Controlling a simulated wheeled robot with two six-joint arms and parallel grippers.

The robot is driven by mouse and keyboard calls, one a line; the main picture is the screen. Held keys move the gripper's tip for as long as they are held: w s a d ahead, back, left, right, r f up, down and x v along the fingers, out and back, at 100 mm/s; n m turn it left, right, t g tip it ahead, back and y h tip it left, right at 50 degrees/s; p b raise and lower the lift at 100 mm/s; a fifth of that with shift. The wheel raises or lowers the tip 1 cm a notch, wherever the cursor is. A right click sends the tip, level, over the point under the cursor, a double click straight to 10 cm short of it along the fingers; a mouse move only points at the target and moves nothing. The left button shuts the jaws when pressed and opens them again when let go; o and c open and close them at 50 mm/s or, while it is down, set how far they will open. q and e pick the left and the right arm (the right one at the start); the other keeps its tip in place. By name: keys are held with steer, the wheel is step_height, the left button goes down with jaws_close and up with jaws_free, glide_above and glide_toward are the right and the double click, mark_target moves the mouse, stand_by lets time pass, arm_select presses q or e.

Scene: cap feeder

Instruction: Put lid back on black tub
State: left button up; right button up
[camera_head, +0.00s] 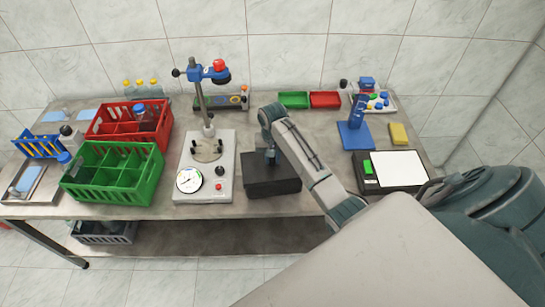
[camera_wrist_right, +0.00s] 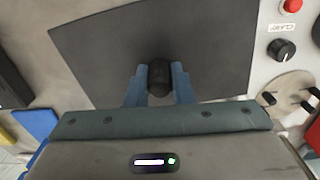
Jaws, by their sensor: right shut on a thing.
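The black tub (camera_head: 273,188) stands near the front middle of the table, right of the gauge machine. The flat dark lid (camera_wrist_right: 135,45) fills the upper middle of the right wrist view, with a black knob (camera_wrist_right: 158,75) standing up from it. My right gripper (camera_wrist_right: 159,88) is shut on this knob, one blue finger on each side. In the head view my right gripper (camera_head: 270,156) reaches down over the tub, and the lid lies at the tub's top. I cannot tell whether it is fully seated or slightly raised. My left gripper is not in view.
The gauge machine (camera_head: 193,189) stands close to the tub's left. Green (camera_head: 90,195) and red (camera_head: 98,130) crates are further left. A scale with a white plate (camera_head: 399,169) and a blue stand (camera_head: 355,138) are on the right. Small green (camera_head: 293,99) and red (camera_head: 325,99) bins sit behind.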

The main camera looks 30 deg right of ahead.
steer(key=shift+f, duration=0.55)
stand_by(0.5)
steer(key=o, duration=1.5)
steer(key=shift+r, duration=0.15)
steer(key=shift+r, duration=3.65)
steer(key=shift+c, duration=0.6)
jaws_close()
steer(key=shift+f, duration=0.15)
